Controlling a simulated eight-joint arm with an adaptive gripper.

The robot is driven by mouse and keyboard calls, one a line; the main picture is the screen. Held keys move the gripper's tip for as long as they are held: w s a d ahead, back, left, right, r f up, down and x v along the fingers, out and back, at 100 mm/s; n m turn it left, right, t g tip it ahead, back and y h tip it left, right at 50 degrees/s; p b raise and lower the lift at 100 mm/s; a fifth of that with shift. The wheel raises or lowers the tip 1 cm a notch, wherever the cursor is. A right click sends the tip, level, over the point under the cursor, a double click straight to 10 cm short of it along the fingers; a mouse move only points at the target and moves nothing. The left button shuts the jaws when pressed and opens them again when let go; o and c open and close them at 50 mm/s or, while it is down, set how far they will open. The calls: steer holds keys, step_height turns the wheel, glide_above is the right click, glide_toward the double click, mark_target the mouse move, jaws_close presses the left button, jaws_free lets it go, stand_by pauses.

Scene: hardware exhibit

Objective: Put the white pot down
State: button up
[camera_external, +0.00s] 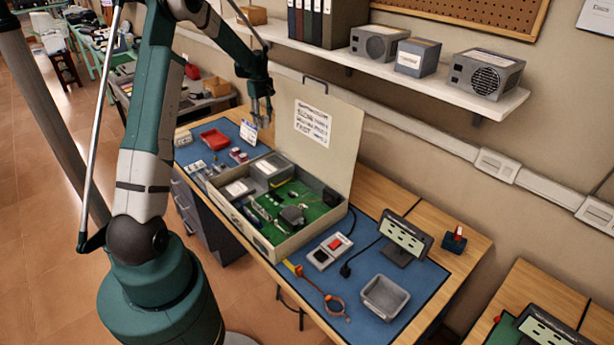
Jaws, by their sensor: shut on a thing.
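My gripper (262,114) points down over the far part of the blue mat, behind the open case (262,238) and left of its raised lid. The case holds a green circuit board (310,207) and grey boxes.
A red tray (214,139) lies on the mat at the far left. A wall shelf (440,83) hangs above the bench.

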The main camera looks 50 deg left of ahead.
steer(key=shift+w+d+f, duration=0.2)
steer(key=shift+w, duration=0.35)
steer(key=shift+w+d+f, duration=0.2)
steer(key=shift+w, duration=0.3)
steer(key=shift+w+d+f, duration=0.2)
steer(key=shift+w, duration=0.35)
steer(key=shift+f+b, duration=0.45)
steer(key=shift+f, duration=2.65)
steer(key=shift+f, duration=1.85)
steer(key=shift+f+b, duration=0.25)
steer(key=shift+b, duration=0.05)
steer(key=o, duration=0.9)
steer(key=shift+r, duration=0.1)
